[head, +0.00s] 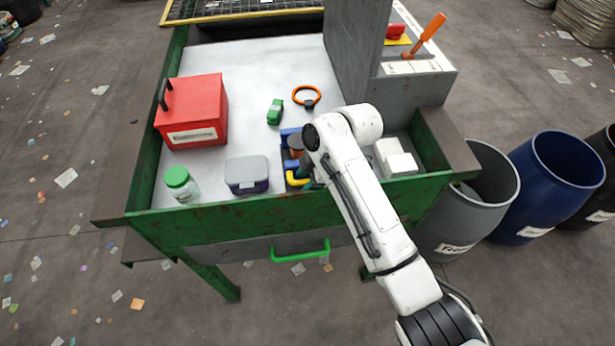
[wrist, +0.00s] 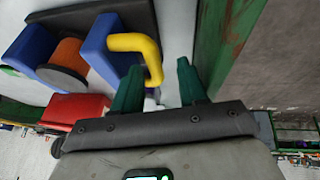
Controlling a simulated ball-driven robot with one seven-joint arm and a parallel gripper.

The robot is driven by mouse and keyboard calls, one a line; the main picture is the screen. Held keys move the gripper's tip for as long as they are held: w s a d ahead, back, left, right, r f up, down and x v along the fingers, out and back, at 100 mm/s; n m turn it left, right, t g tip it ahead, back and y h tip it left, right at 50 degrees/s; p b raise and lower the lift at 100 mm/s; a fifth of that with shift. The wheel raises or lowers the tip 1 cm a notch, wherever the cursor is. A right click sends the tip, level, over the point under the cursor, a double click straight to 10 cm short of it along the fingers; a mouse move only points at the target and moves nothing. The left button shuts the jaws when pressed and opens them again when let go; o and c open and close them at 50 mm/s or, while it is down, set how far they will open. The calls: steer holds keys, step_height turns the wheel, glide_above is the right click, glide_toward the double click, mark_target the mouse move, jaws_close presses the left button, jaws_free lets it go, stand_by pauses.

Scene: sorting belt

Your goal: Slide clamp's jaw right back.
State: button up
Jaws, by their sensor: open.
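The clamp has two blue jaw blocks, one at the left (wrist: 30,48) and one nearer my gripper (wrist: 106,42) in the wrist view. An orange spool with dark ends (wrist: 68,58) sits between them. A bent yellow handle (wrist: 135,43) stands out from the nearer jaw. In the head view the clamp's blue far block (head: 288,133) and yellow handle (head: 294,179) show beside my arm. My gripper (wrist: 159,72) is open, its dark green fingers apart. The handle's bent end appears between the fingertips; whether they touch it I cannot tell. My arm partly hides this in the head view.
A grey lidded box (head: 246,175) and a green-lidded jar (head: 181,183) stand left of the clamp. A red toolbox (head: 192,112), green toy car (head: 275,111) and orange ring (head: 307,95) lie farther off. White blocks (head: 400,163) are right of my arm. A green rim (head: 240,213) borders the front.

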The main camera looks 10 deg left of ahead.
steer(key=shift+r, duration=0.1)
steer(key=b+v, duration=0.1)
steer(key=v, duration=0.9)
steer(key=shift+d+r, duration=0.2)
steer(key=shift+r, duration=0.05)
